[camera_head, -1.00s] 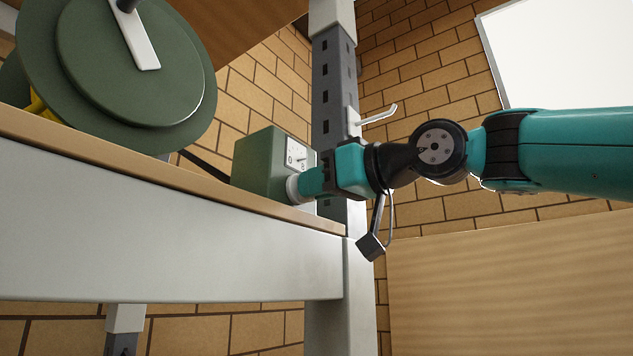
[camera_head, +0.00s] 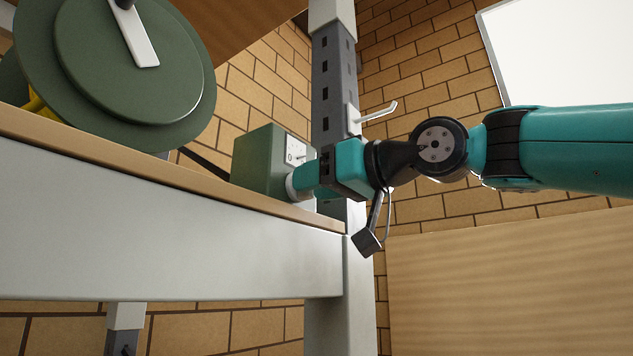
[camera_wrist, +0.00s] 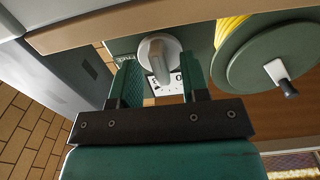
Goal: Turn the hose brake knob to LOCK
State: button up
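The green brake box (camera_head: 258,165) sits on the bench top by the post, with a pale marked plate on its face. The grey hose brake knob (camera_wrist: 158,52) shows in the wrist view, a round disc with a raised bar that points nearly straight down the picture, tilted slightly. My gripper (camera_wrist: 160,83) has one finger on each side of the bar, with visible gaps, so it is open. Whether the fingertips touch the knob's disc is unclear. In the head view my gripper (camera_head: 305,183) is at the knob, covering much of it.
A green hose reel (camera_head: 135,60) with a crank and yellow hose stands left on the bench (camera_head: 150,240). A grey slotted post (camera_head: 334,90) with a white hook (camera_head: 378,113) rises close behind my gripper. Open space lies below the arm, before a wooden panel (camera_head: 510,290).

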dwell(0.3)
jog(key=b+v, duration=0.3)
jog(key=v, duration=1.4)
jog(key=shift+b, duration=0.3)
jog(key=shift+s+d, duration=0.1)
jog(key=shift+d, duration=0.05)
jog(key=w+a+f+m+g+h, duration=0.2)
jog(key=f+h, duration=0.1)
jog(key=f, duration=1)
jog(key=w+a+f+m+g+h, duration=0.1)
jog(key=f+m+g+h, duration=0.1)
jog(key=f, duration=1.2)
jog(key=s+d+f+g+h, duration=0.1)
jog(key=s+f+g+h, duration=0.1)
jog(key=s+f, duration=0.5)
jog(key=s+d+f+g+h, duration=0.1)
jog(key=s+f+g+h, duration=0.2)
jog(key=f, duration=1.2)
jog(key=s+g, duration=0.2)
jog(key=s, duration=0.2)
jog(key=shift+s+n, duration=0.4)
jog(key=shift+d, duration=0.1)
